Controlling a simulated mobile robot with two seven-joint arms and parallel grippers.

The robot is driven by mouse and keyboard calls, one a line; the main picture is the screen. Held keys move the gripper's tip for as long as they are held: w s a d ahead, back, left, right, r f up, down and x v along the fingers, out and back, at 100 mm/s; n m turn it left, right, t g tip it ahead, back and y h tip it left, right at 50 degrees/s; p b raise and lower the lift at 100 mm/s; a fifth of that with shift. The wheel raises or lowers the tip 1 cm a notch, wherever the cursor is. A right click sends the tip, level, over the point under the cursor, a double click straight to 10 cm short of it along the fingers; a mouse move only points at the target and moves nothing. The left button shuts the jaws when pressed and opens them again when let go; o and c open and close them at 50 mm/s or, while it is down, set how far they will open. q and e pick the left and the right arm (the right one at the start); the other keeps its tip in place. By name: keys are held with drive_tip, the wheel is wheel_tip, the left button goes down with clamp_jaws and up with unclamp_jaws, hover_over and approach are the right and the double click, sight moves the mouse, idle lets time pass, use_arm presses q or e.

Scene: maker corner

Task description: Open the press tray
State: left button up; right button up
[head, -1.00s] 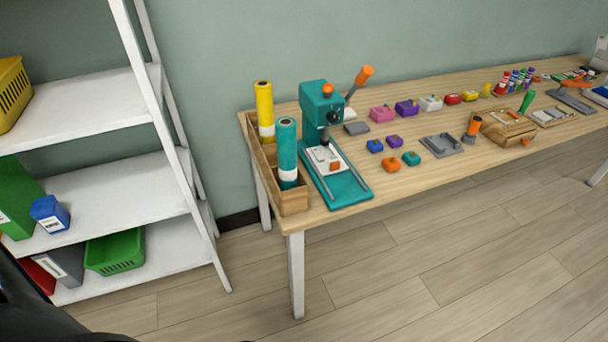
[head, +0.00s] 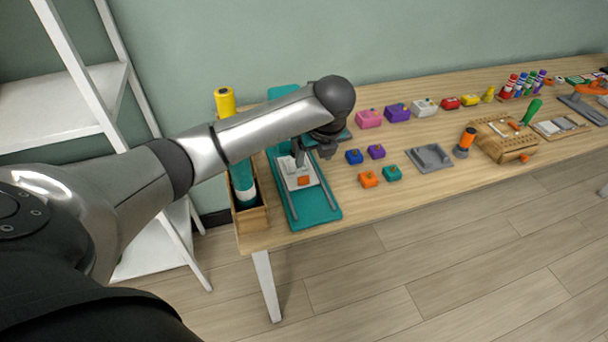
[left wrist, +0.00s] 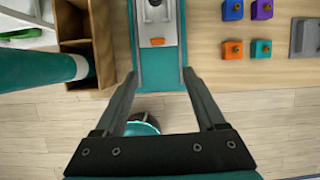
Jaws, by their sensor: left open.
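The teal press stands at the left end of the table, its base (head: 318,214) in front and its upper part mostly hidden behind my left arm. Its white tray (head: 290,168) lies on the base, with an orange handle (head: 303,181) at the front. In the left wrist view the tray (left wrist: 150,28) and handle (left wrist: 157,42) show beyond the fingertips. My left gripper (head: 313,153) hangs over the press. In the left wrist view it (left wrist: 162,74) is open and empty, with its fingertips either side of the base's front part and apart from the handle. My right gripper is out of view.
A wooden box (head: 252,220) with yellow (head: 225,100) and teal (head: 243,182) rolls stands close left of the press. Small blue (head: 354,156), purple (head: 376,151), orange (head: 368,179) and teal (head: 392,173) blocks lie to the right. The table front between them is clear.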

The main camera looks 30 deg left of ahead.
use_arm(q)
drive_tip(key=b, duration=0.5)
approach(304, 177)
drive_tip(key=x, duration=0.9)
drive_tip(key=shift+r, duration=0.1)
drive_tip(key=shift+c, duration=0.4)
clamp_jaws()
idle(0.5)
